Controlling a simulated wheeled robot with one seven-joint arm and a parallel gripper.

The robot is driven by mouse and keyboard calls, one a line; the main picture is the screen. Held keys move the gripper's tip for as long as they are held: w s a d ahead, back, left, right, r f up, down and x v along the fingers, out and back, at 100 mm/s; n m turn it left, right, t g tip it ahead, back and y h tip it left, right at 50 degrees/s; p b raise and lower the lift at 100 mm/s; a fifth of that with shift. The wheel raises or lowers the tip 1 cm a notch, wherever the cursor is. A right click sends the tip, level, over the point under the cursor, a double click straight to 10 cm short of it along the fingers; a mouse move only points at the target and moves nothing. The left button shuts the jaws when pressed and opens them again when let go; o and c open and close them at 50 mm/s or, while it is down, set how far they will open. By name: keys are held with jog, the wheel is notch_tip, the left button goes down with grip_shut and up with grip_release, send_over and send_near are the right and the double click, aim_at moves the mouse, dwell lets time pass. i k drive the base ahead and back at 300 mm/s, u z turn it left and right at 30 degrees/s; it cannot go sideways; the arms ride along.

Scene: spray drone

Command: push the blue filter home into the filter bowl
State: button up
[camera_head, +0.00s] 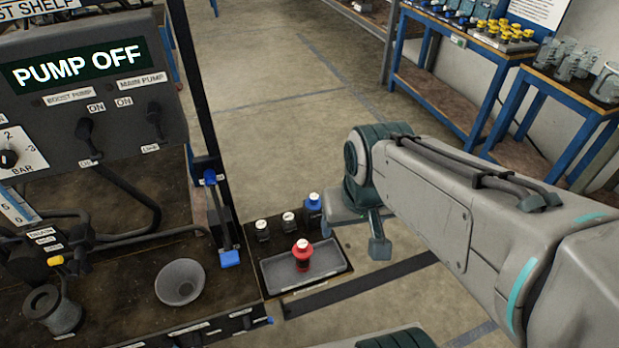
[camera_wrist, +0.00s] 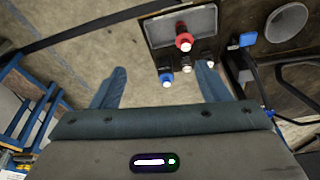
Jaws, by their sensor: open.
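The blue filter (camera_head: 314,203), blue with a white top, stands upright at the back right of the small dark stand. It also shows in the wrist view (camera_wrist: 166,78). My gripper (camera_head: 376,240) is to its right in the head view, apart from it. In the wrist view my gripper (camera_wrist: 162,70) has its fingers spread, with nothing held, and the filter appears in the gap between them. I cannot tell for sure which part is the filter bowl; a dark flared cup (camera_head: 52,310) and a grey round dish (camera_head: 180,283) stand on the bench.
A red-topped part (camera_head: 303,253) stands in the grey tray (camera_head: 334,268), with two dark white-capped parts (camera_head: 275,224) behind it. A black post and a blue-fitted upright tube (camera_head: 221,215) rise left of the stand. The panel (camera_head: 80,75) reads PUMP OFF. Floor beyond is clear.

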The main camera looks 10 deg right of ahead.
aim_at(312, 203)
jog(key=z, duration=1.6)
jog(key=i, duration=1.4)
jog(key=u, duration=3.1)
